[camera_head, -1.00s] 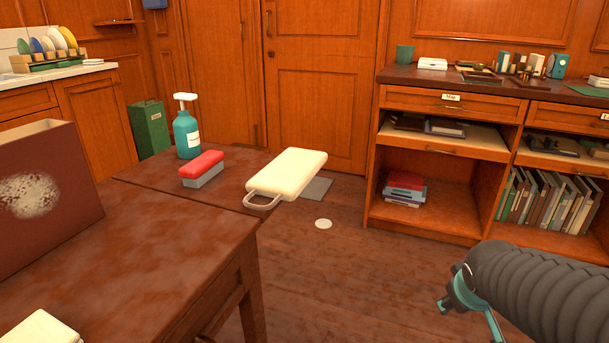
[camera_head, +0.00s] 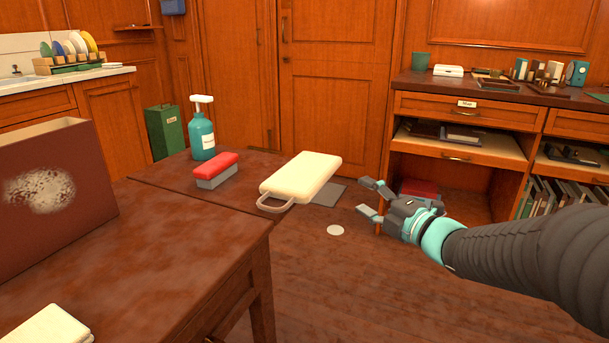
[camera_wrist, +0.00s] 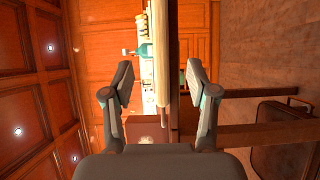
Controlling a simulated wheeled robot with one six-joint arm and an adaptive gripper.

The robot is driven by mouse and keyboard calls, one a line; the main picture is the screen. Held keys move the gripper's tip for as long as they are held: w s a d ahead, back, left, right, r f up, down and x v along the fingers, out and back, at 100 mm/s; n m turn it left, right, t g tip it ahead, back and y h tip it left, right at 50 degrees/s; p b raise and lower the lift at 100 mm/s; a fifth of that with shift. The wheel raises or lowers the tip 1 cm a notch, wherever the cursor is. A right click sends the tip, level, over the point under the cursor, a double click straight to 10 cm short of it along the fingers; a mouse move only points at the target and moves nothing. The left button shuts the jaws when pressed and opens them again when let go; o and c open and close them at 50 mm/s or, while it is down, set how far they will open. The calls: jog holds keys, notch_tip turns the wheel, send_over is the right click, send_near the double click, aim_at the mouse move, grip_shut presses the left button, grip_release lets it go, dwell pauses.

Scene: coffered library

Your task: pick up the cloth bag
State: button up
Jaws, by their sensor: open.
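The cloth bag (camera_head: 302,176) is cream, with a grey loop handle at its near end. It lies flat at the right end of the far dark table. My gripper (camera_head: 367,197) is open and empty, to the right of the bag and apart from it, fingers pointing left towards it. In the wrist view my gripper (camera_wrist: 160,85) shows both fingers spread, and the bag (camera_wrist: 161,55) appears edge-on as a narrow pale strip between them, farther off.
A red-topped brush (camera_head: 217,171) and a teal spray bottle (camera_head: 202,132) stand left of the bag. A large brown box (camera_head: 60,195) and a folded white cloth (camera_head: 48,325) are on the near table (camera_head: 180,235). Shelves (camera_head: 470,115) stand behind my arm. A white disc (camera_head: 335,230) lies on the floor.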

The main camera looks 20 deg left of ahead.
aim_at(330, 176)
jog(key=p+x, duration=0.1)
jog(key=x, duration=1.2)
jog(key=shift+w+a, duration=0.15)
jog(key=shift+w, duration=0.25)
grip_shut()
